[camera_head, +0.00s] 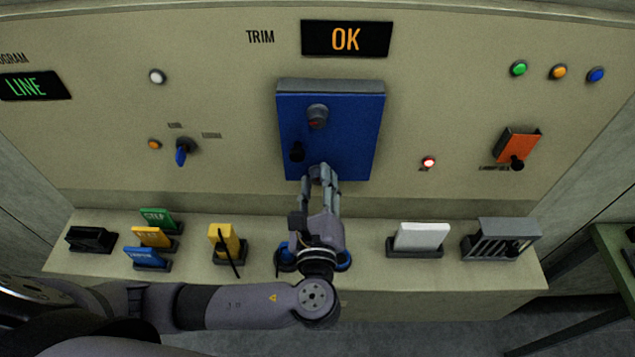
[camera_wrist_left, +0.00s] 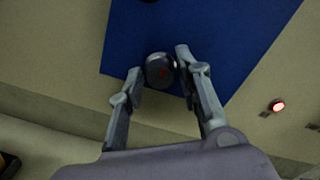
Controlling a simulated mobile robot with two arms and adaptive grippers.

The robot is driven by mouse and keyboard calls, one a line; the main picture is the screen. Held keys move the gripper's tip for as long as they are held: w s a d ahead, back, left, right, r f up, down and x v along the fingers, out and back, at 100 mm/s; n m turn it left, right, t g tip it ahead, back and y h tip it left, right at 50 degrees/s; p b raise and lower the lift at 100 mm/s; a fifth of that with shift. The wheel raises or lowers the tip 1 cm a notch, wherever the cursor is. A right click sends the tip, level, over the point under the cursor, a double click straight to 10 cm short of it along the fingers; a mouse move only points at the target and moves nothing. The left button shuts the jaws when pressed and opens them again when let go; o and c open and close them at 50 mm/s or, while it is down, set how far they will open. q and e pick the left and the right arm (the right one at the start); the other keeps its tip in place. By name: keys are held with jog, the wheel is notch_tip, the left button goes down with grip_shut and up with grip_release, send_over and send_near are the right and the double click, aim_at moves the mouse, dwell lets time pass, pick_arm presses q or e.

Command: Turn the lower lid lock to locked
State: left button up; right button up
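The blue lid (camera_head: 350,140) is shut against the panel. My right gripper is not in view.
A ledge (camera_head: 370,280) below the panel holds a yellow block (camera_head: 225,241), coloured cards, a white block (camera_head: 420,237) and a grey slotted rack (camera_head: 500,238). A lit red lamp (camera_head: 428,162) is right of the lid. The display (camera_head: 346,39) above reads OK.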

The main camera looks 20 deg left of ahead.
pick_arm(q)
grip_shut()
jog(key=shift+f+n, duration=0.1)
jog(key=shift+n, duration=0.2)
jog(key=n+b, duration=0.2)
jog(key=shift+f+n, duration=0.15)
jog(key=shift+n, duration=0.25)
jog(key=n+b, duration=0.2)
jog(key=n, duration=0.1)
jog(key=shift+n+b, duration=0.35)
jog(key=shift+n, duration=0.05)
jog(key=n+b, duration=0.4)
jog(key=n, duration=0.2)
jog(key=shift+b, duration=0.35)
jog(key=n+b, duration=0.2)
jog(key=n, duration=0.1)
jog(key=shift+n+b, duration=0.5)
jog(key=shift+n, duration=0.4)
jog(key=shift+r, duration=0.2)
